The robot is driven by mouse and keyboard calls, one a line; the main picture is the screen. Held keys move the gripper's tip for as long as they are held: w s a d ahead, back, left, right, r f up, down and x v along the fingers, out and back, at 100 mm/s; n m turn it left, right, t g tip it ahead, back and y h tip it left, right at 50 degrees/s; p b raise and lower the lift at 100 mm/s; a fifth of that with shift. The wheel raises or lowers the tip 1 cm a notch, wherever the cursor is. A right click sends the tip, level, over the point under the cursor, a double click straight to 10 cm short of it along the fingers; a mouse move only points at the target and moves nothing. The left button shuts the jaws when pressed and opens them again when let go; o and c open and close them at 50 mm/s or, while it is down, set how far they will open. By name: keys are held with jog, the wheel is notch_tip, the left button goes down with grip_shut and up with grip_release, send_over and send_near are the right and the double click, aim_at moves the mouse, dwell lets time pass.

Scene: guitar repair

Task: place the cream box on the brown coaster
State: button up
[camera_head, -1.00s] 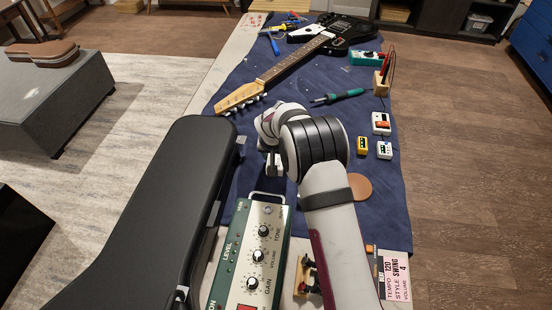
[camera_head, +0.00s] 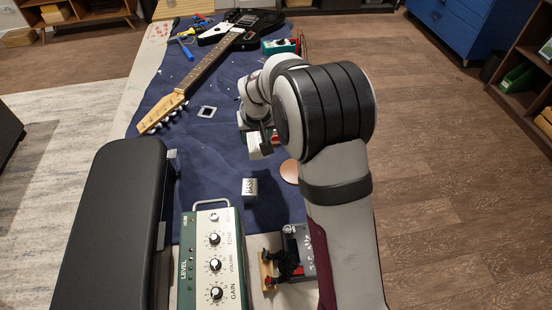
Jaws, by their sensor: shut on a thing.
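My gripper (camera_head: 262,136) is in the middle of the camera view, fingers pointing down over the dark blue mat. It is shut on a small pale box (camera_head: 258,149), which looks like the cream box; the fingers and wrist hide part of it. The brown coaster (camera_head: 290,171) is a flat round disc on the mat, to the right of and nearer than the held box. My arm covers its right side. The box is apart from the coaster; its exact height is hard to tell.
A green amp-like pedal (camera_head: 212,262) and a dark device (camera_head: 299,248) are in front. A black case (camera_head: 112,220) lies left; a guitar (camera_head: 200,72) lies behind.

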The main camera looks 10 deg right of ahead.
jog(key=s+d, duration=0.4)
jog(key=d, duration=0.6)
jog(key=s+d, duration=0.4)
jog(key=d, duration=0.6)
jog(key=w+a+f, duration=0.2)
jog(key=a, duration=0.1)
jog(key=w+a+f, duration=0.2)
jog(key=a, duration=0.1)
jog(key=w+a+f, duration=0.2)
jog(key=a, duration=0.1)
jog(key=shift+w+a+f, duration=0.1)
jog(key=shift+f, duration=1)
jog(key=shift+w+a+f, duration=0.1)
jog(key=shift+f, duration=0.95)
jog(key=shift+f, duration=0.1)
jog(key=o, duration=1.4)
